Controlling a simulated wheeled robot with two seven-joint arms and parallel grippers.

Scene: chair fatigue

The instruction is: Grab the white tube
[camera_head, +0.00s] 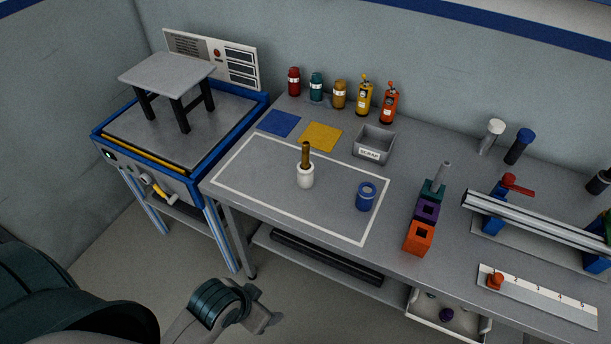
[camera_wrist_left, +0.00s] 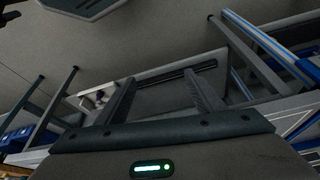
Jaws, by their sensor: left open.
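A white-topped tube (camera_head: 491,136) stands at the back right of the grey workbench (camera_head: 395,200), beside a blue-topped tube (camera_head: 519,146). A white cup-like holder (camera_head: 305,176) stands inside the white outline, with a brown rod upright in it. I cannot tell for sure which white piece is the tube. My left gripper (camera_head: 265,308) is low in front of the bench, well apart from both. In the left wrist view its two fingers (camera_wrist_left: 160,82) are spread with nothing between them. My right gripper is not in view.
A blue ring-shaped roll (camera_head: 366,196), a grey scrap bin (camera_head: 374,143) and orange, purple and teal blocks (camera_head: 419,238) stand on the bench. A metal rail fixture (camera_head: 540,222) fills the right side. A blue-framed stand (camera_head: 190,170) bears a small grey table. An open drawer (camera_head: 450,312) juts out below.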

